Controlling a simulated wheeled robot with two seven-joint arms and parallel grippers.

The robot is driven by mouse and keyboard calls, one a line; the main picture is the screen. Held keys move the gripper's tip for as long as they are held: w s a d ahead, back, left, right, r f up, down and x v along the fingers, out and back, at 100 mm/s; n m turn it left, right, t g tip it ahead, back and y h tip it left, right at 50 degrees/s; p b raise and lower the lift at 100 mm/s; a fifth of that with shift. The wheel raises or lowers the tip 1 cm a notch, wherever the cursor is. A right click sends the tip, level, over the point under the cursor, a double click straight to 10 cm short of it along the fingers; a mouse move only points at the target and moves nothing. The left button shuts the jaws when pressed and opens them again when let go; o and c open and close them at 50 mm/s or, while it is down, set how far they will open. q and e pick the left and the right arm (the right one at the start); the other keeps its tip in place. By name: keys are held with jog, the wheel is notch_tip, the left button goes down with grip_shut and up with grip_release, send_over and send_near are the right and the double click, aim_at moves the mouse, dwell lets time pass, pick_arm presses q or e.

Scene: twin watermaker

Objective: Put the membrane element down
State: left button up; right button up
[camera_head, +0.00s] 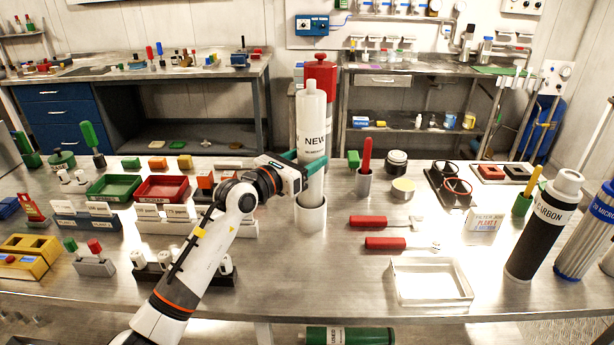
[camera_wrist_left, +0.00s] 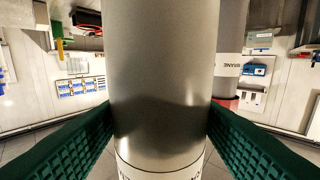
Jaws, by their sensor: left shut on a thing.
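The membrane element (camera_head: 311,112), a tall white cylinder labelled NEW, stands upright near the middle of the bench. My left gripper (camera_head: 303,168) is shut around it below the label, with green fingers on either side. In the left wrist view the element (camera_wrist_left: 160,70) fills the space between the green fingers (camera_wrist_left: 160,135). Its lower end meets a short white round holder (camera_head: 311,216); it appears to be inside, but I cannot tell whether it rests on the bottom. My right gripper is not in view.
A red-capped cylinder (camera_head: 320,72) stands just behind the element. A red-handled tool (camera_head: 366,155) in a cup stands to the right. A white tray (camera_head: 430,281) sits at the front right, and a black CARBON cartridge (camera_head: 540,235) farther right. Bare bench lies around the holder's front.

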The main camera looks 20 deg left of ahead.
pick_arm(q)
notch_tip(320, 180, down, 4)
jog(key=shift+r, duration=0.2)
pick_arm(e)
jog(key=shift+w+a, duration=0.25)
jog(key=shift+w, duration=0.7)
pick_arm(q)
jog(key=o, duration=1.5)
jog(key=shift+f, duration=0.15)
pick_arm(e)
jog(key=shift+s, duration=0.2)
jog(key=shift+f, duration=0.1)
pick_arm(q)
jog(key=shift+b+v, duration=0.65)
jog(key=shift+v, duration=5.35)
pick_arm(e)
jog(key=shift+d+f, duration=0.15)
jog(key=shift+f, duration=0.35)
